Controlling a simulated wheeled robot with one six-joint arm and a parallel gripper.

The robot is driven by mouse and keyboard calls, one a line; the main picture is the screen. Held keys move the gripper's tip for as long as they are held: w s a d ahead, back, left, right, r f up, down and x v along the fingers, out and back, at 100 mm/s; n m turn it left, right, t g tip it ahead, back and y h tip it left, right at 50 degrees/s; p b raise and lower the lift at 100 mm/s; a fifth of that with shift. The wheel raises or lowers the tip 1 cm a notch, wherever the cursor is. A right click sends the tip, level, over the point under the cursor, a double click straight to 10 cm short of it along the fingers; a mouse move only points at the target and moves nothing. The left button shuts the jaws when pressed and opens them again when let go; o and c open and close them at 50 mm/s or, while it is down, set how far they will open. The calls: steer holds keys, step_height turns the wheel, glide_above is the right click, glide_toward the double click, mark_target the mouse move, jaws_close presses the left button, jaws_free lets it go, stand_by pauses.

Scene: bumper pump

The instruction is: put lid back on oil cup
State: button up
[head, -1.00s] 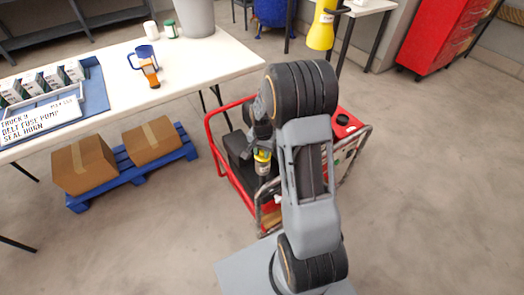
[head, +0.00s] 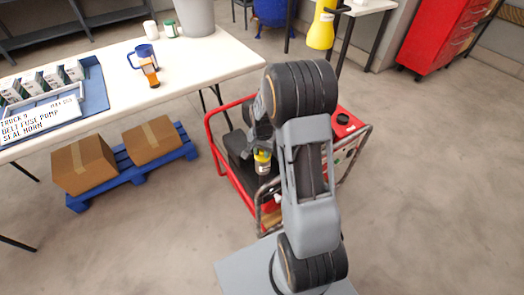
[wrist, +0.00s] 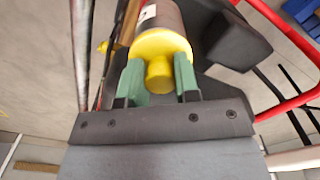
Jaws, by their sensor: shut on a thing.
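A yellow lid (wrist: 160,44) with a round knob shows in the wrist view. My gripper (wrist: 160,72) has its two green fingers on either side of the knob and is shut on the lid. A dark grey-brown cylinder with a white label, which looks like the oil cup (wrist: 166,14), is directly behind the lid. The lid appears in line with its end; I cannot tell whether it is fully seated. In the head view the yellow lid (head: 262,156) is small, beside the pump's dark body, and my arm hides part of the area.
The pump stands in a red tube frame (head: 214,150) on the floor. A white table (head: 200,62) at the left holds a blue tray, a blue-handled mug-like item and small containers. Boxes (head: 84,165) lie on a blue pallet below. The floor at the right is clear.

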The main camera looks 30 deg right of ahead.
stand_by(0.4)
steer(key=o, duration=1.5)
steer(key=shift+c, duration=0.2)
steer(key=shift+r, duration=0.1)
steer(key=shift+r+p, duration=2.75)
steer(key=shift+r, duration=0.7)
steer(key=shift+c, duration=0.4)
jaws_close()
